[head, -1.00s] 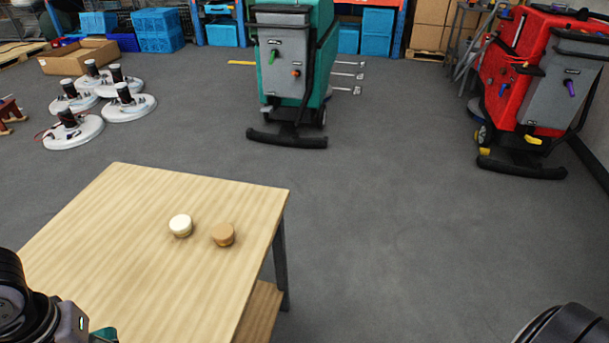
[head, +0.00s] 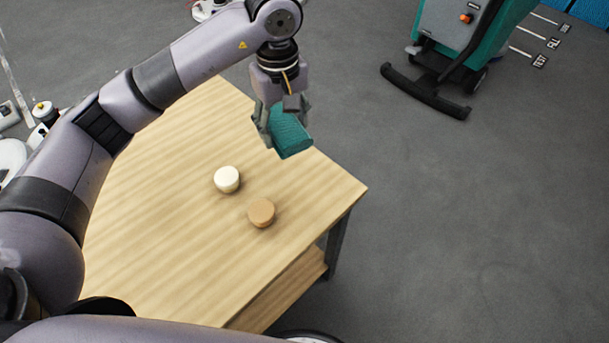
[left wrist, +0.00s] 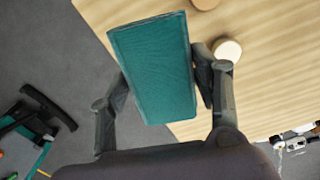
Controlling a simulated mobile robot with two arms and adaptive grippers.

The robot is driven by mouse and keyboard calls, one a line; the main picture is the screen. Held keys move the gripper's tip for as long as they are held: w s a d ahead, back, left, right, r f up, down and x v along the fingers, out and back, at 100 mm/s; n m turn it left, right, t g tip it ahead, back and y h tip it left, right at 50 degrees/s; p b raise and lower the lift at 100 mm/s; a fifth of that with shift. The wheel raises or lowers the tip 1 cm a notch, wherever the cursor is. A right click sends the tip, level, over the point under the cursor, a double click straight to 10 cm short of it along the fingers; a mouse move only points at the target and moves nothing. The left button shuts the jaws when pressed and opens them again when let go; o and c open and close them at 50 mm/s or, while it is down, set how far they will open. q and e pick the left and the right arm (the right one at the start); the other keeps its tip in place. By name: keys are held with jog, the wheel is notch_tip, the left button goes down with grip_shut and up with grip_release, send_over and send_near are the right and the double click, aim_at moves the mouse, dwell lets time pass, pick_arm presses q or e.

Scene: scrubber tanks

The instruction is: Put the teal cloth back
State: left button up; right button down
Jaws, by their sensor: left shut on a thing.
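The teal cloth (head: 291,135) is a folded block held in my left gripper (head: 283,123), above the far right part of the wooden table. In the left wrist view the cloth (left wrist: 155,68) sits between the two fingers of the left gripper (left wrist: 160,85), which are shut on its sides. Wood and grey floor show below it. My right gripper is not in view.
The wooden table (head: 150,230) bears a cream round piece (head: 227,179) and a tan round piece (head: 261,212), both nearer than the cloth. A teal scrubber machine (head: 447,50) stands on the floor at the upper right. The grey floor (head: 480,220) right of the table is clear.

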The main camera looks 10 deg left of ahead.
aim_at(296, 117)
pick_arm(q)
jog(key=shift+w+d+r+n, duration=0.3)
jog(key=shift+w+d+n, duration=0.2)
jog(key=shift+w+n, duration=0.1)
jog(key=shift+w+d+r+n, duration=0.3)
jog(key=shift+w+d+n, duration=0.15)
jog(key=shift+w+n, duration=0.1)
jog(key=shift+w+d+r+n, duration=0.1)
jog(key=shift+w+d+n, duration=0.05)
jog(key=shift+n, duration=0.1)
jog(key=shift+f, duration=0.3)
notch_tip(296, 117, down, 19)
jog(key=shift+w+d+f+p, duration=0.1)
jog(key=shift+w+f+p, duration=0.05)
jog(key=shift+p, duration=1.1)
jog(key=shift+f, duration=0.15)
jog(key=o, duration=0.9)
jog(key=shift+o, duration=1.2)
